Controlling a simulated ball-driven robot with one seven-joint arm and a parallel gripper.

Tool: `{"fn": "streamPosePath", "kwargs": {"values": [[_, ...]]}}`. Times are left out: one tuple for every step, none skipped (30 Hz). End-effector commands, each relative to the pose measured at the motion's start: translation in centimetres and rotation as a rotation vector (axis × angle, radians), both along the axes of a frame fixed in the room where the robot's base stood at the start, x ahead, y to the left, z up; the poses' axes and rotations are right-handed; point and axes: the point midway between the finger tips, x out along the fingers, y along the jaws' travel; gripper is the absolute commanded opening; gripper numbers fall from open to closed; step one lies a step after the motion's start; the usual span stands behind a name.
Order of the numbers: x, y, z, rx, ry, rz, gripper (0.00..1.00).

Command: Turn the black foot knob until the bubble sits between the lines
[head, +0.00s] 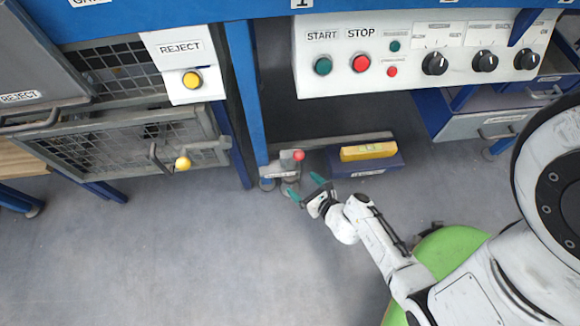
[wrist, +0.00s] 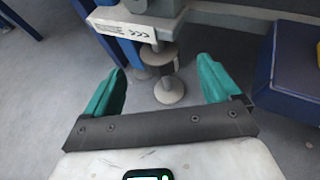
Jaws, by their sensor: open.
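The foot knob (wrist: 158,55) is a dark grey-brown cylinder on a thin stem under a grey bracket (wrist: 140,22), with a round foot pad (wrist: 168,91) below on the floor. My gripper (wrist: 161,66) is open, its two teal fingers on either side of the knob in the wrist view. I cannot tell how deep the knob sits between them, and no contact shows. In the head view my gripper (head: 305,187) is low beside the bracket and foot. A yellow spirit level (head: 368,151) lies on a blue box; its bubble and lines cannot be made out.
The blue box (head: 366,167) stands right of my gripper. A red ball (head: 299,155) tops the bracket. A blue leg (head: 246,100) rises at the left, and the control panel (head: 420,60) overhangs behind. Grey floor (head: 180,240) is free at the front left.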

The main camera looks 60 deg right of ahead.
Motion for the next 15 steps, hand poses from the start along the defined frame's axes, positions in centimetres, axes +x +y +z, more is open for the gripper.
{"fn": "streamPosePath", "kwargs": {"values": [[1.0, -0.3, -0.7, -0.001, -0.003, 0.004, 0.9], [1.5, -0.6, -0.9, -0.003, -0.002, 0.004, 0.9], [2.2, -0.8, -1.2, -0.003, -0.002, 0.004, 0.9], [2.7, -1.0, -1.4, -0.003, -0.002, 0.005, 0.9], [3.2, -1.2, -1.6, -0.003, -0.003, 0.006, 0.9], [3.7, -1.4, -1.9, -0.002, -0.002, 0.005, 0.9], [4.2, -1.6, -2.1, -0.003, -0.002, 0.004, 0.9], [4.6, -1.8, -2.2, -0.003, -0.002, 0.004, 0.9], [5.1, -1.9, -2.5, -0.002, -0.001, 0.005, 0.9], [5.4, -2.1, -2.6, -0.002, -0.002, 0.005, 0.9], [5.8, -2.2, -2.7, -0.003, -0.002, 0.005, 0.9], [6.1, -2.4, -2.9, -0.003, -0.001, 0.005, 0.9], [6.3, -2.5, -3.0, -0.003, -0.001, 0.005, 0.9], [6.5, -2.6, -3.0, -0.003, -0.001, 0.004, 0.9], [6.8, -2.7, -3.1, -0.003, 0.0, 0.004, 0.9]]}}
